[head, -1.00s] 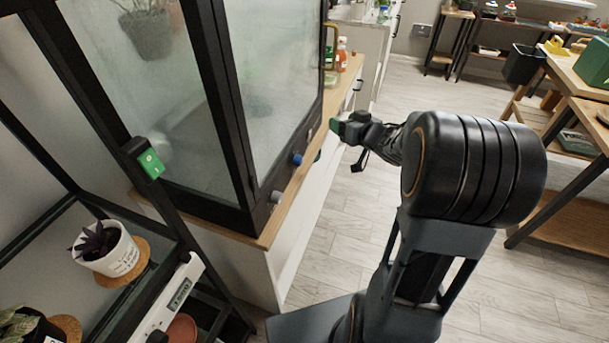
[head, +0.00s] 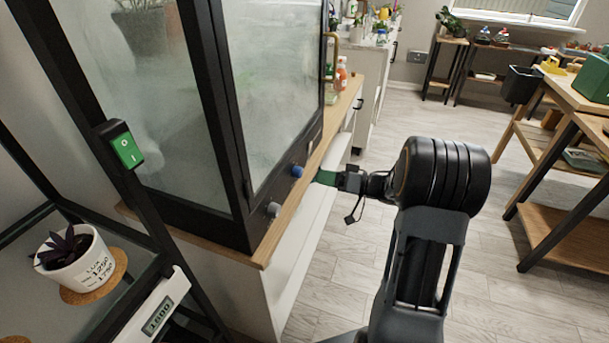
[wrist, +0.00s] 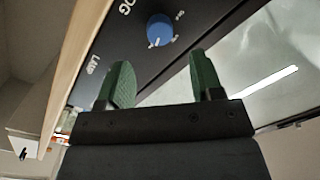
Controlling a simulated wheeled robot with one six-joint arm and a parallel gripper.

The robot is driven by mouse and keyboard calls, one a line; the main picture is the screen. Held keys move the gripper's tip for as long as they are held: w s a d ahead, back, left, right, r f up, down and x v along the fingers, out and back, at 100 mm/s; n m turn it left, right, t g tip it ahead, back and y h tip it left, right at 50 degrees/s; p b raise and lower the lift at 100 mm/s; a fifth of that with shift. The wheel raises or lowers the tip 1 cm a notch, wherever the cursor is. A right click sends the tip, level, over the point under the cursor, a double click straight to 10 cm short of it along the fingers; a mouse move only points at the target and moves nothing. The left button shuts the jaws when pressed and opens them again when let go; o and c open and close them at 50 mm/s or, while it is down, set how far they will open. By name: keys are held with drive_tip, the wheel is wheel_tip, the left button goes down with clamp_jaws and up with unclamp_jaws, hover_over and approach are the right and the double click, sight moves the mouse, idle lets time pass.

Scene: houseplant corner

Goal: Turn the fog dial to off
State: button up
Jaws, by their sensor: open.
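The fog dial is a blue knob (head: 297,171) on the black base strip of the foggy glass cabinet (head: 270,95) in the head view. In the wrist view the blue dial (wrist: 160,29) has a white pointer mark, and part of a label ending in "OG" shows to its left. My gripper (head: 322,177) is in front of the cabinet, just right of the dial. In the wrist view its green fingertips (wrist: 158,75) are apart and empty, with the dial beyond them, not between them. A grey knob (head: 273,210) sits nearer on the same strip.
A wooden-topped white cabinet (head: 262,255) carries the glass case; its edge lies under my gripper. Floor (head: 400,120) is open to the right.

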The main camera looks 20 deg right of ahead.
sight(302, 172)
drive_tip(key=shift+b+x, duration=0.4)
drive_tip(key=shift+x, duration=2.8)
drive_tip(key=shift+c, duration=0.4)
drive_tip(key=c, duration=0.8)
drive_tip(key=shift+c, duration=0.2)
